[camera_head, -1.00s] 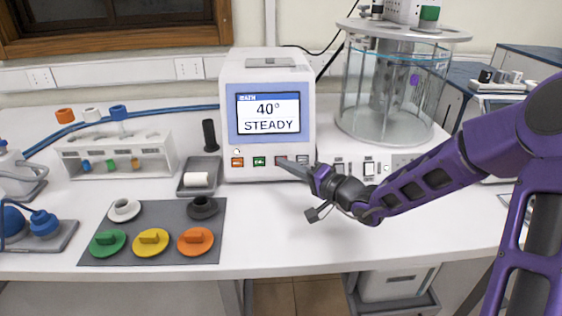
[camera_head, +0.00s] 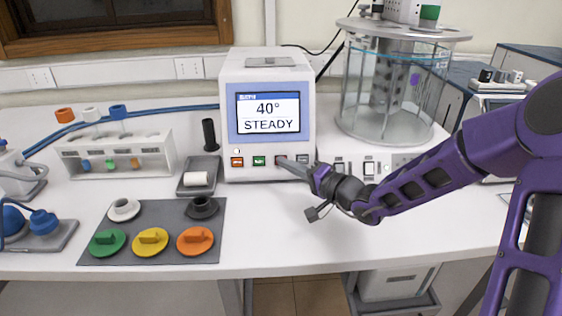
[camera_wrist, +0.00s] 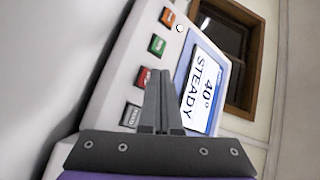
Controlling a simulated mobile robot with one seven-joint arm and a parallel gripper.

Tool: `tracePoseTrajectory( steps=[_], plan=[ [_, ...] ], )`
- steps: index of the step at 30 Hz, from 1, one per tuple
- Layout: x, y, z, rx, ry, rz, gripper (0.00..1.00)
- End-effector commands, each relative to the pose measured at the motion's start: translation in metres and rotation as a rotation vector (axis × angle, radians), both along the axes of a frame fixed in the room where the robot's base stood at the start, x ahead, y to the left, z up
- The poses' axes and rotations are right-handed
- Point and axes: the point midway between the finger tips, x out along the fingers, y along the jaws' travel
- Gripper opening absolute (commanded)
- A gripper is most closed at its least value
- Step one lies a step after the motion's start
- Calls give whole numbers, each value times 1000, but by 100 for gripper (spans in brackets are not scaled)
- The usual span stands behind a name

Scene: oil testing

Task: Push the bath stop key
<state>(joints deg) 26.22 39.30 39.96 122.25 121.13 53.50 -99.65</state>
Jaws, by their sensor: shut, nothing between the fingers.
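The bath control unit (camera_head: 265,75) is a white box with a blue-framed screen (camera_head: 268,117) reading "40° STEADY". A row of small keys runs below the screen: an orange key (camera_head: 237,162), a green key (camera_head: 259,161), a red key and a grey key. My gripper (camera_head: 281,161) is shut and empty, its tip at the red key and partly hiding it. In the wrist view the red key (camera_wrist: 142,77) shows just left of my closed fingers (camera_wrist: 158,76), with the grey key (camera_wrist: 131,115) below it. Whether the tip touches the red key I cannot tell.
A glass bath (camera_head: 365,100) stands to the right of the unit. A tray (camera_head: 187,188) with a white roll lies left of it. A grey mat (camera_head: 172,213) holds several coloured caps, and a white rack (camera_head: 70,158) stands behind. The bench front is clear.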

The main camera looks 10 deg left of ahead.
Motion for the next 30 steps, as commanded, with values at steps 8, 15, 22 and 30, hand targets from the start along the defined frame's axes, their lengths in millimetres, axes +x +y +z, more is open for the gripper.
tracePoseTrajectory(
  steps=[8, 15, 22, 30],
  plan=[
    [6, 2, -3, 0, -2, 0, 0],
    [6, 2, -3, 0, 0, 0, 0],
    [7, 2, -4, 0, 0, 0, 0],
    [10, 3, -5, 0, 0, 1, 0]
  ],
)
